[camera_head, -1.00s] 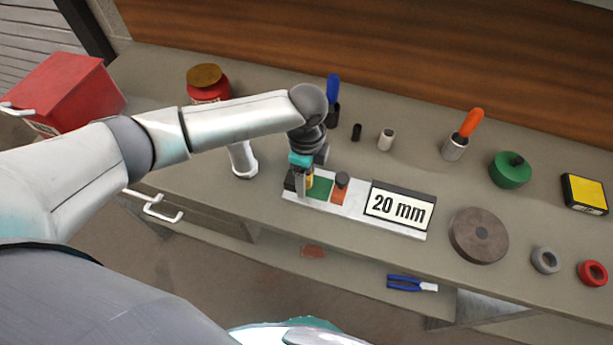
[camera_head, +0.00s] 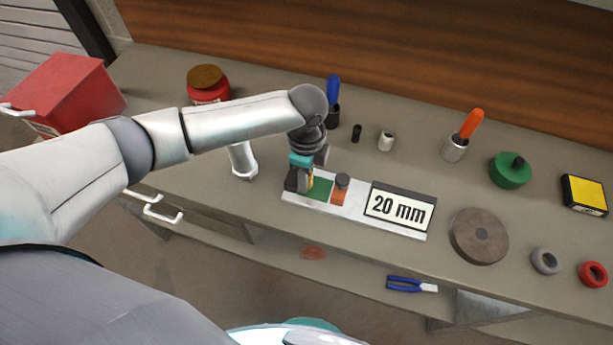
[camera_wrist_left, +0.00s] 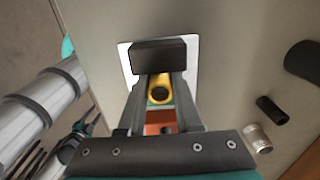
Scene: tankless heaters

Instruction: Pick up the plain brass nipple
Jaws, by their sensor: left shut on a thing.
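The plain brass nipple (camera_wrist_left: 159,91) is a yellow ring-ended piece between the two fingers of my left gripper (camera_wrist_left: 161,92) in the left wrist view. The gripper is shut on it. In the head view my left gripper (camera_head: 304,178) points down over the left end of a white board (camera_head: 354,209), and only a sliver of the brass nipple (camera_head: 310,183) shows beside the fingers. I cannot tell whether the nipple still touches the board.
The board also carries a black block (camera_wrist_left: 158,54), a green patch (camera_head: 321,188), an orange block (camera_head: 340,193) and a "20 mm" sign (camera_head: 398,208). A small black piece (camera_head: 357,133) and a pale metal nipple (camera_head: 386,140) stand behind. A brown disc (camera_head: 478,236) lies right.

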